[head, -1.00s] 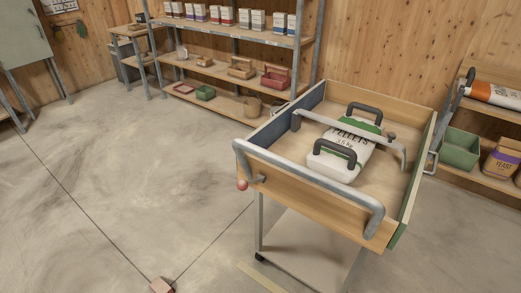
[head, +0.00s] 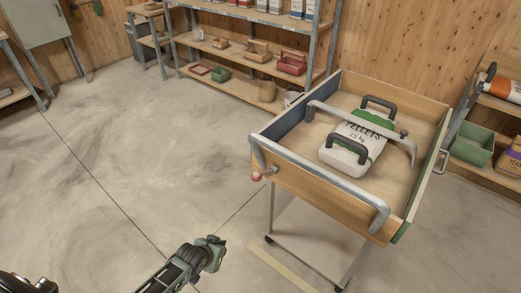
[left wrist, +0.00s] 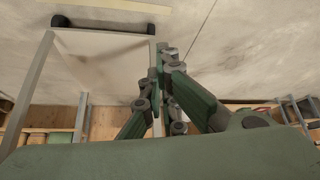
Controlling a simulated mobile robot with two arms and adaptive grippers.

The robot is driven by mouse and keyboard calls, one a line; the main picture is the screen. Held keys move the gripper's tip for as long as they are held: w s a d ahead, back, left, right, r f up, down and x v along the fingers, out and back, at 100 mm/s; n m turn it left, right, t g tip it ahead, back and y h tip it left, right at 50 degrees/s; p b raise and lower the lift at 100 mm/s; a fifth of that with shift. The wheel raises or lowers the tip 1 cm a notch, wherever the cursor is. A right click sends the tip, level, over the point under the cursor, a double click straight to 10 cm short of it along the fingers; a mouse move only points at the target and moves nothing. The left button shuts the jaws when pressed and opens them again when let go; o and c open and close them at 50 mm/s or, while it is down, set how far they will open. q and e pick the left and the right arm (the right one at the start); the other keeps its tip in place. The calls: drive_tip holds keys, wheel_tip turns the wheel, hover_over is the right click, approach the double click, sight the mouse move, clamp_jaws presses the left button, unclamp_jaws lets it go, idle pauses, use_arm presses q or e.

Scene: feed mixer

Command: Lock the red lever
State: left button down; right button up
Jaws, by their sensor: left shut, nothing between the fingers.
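The red lever shows as a small red ball knob (head: 257,176) on a short metal stem at the left end of the wooden cart's front panel. The cart (head: 310,187) is an open wooden tray on metal legs, with a grey push handle (head: 330,184) along its front. My left gripper (head: 220,240) is shut and empty, low in front of the cart and below and left of the knob, well apart from it. In the left wrist view its closed fingers (left wrist: 158,52) appear in front of a cart leg; the knob cannot be made out there. My right gripper is not in view.
Shelves (head: 250,75) with boxes and bins stand behind. More shelving with a green bin (head: 470,145) is at the right. The floor (head: 120,170) left of the cart is clear.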

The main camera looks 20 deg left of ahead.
use_arm(q)
drive_tip(key=w+d+r+t+h+p, duration=0.1)
drive_tip(key=w+r, duration=0.3)
drive_tip(key=r, duration=0.8)
drive_tip(key=w+d+r+m+t+p, duration=0.1)
drive_tip(key=w+r, duration=0.3)
drive_tip(key=r, duration=0.8)
drive_tip(key=w+d+r+t+h+p, duration=0.1)
drive_tip(key=w+d+r+p, duration=0.1)
drive_tip(key=r, duration=0.9)
drive_tip(key=shift+w+d+r+t+h, duration=0.35)
drive_tip(key=shift+w+d, duration=0.45)
drive_tip(key=shift+w, duration=0.4)
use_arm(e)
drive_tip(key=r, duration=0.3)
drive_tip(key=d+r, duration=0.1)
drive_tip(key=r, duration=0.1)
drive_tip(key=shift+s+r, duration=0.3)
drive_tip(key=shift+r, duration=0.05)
use_arm(q)
drive_tip(key=p, duration=0.2)
hover_over(265, 173)
drive_tip(key=s+a, duration=0.1)
wheel_tip(265, 173, down, 6)
drive_tip(key=shift+s, duration=0.1)
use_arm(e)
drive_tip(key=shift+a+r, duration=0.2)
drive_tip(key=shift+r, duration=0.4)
